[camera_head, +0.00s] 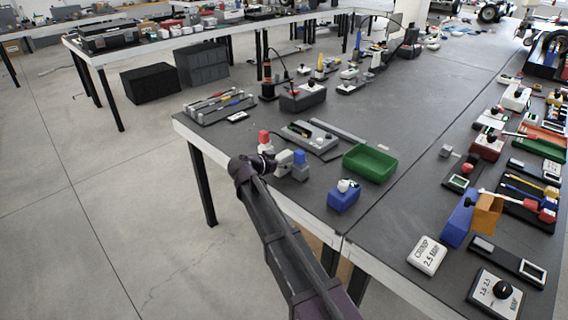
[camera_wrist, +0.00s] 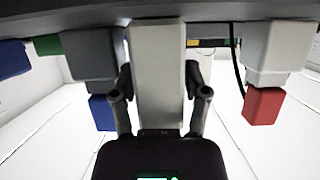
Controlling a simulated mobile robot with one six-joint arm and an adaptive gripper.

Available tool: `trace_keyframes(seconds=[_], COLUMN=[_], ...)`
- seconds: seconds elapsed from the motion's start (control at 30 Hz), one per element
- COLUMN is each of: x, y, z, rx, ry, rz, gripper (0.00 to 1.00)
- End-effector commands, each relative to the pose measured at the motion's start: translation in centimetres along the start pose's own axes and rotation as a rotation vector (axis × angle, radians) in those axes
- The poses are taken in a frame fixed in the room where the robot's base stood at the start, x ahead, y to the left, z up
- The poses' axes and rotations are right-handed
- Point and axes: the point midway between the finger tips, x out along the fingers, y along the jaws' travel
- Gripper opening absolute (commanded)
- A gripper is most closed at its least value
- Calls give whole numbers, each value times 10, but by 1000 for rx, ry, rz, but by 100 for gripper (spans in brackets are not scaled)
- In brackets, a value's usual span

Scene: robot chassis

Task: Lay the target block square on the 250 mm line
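My gripper (camera_head: 272,160) is at the near left edge of the dark table, over a group of small blocks. In the wrist view my gripper (camera_wrist: 159,85) has its fingers against both sides of a pale grey block (camera_wrist: 158,55), with no clear gap. The block also shows in the head view (camera_head: 284,157), between a red-topped piece (camera_head: 264,137) and a blue-topped piece (camera_head: 300,158). I cannot tell whether the block touches the table. No 250 mm line can be made out in either view.
A green tray (camera_head: 370,163) and a blue box (camera_head: 343,197) stand to the right. A grey device (camera_head: 312,140) and a long flat bar (camera_head: 338,130) lie behind. In the wrist view, a red piece (camera_wrist: 263,105) and a blue piece (camera_wrist: 103,112) flank my fingers.

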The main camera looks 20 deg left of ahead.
Motion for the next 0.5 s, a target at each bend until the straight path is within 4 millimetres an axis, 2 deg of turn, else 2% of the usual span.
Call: trace_keyframes(seconds=[0.3,0.5], x=[-1,-22], y=[0,1], z=[-4,-5], rx=[0,-1], ry=[0,0], rz=[0,-1], gripper=[59,59])
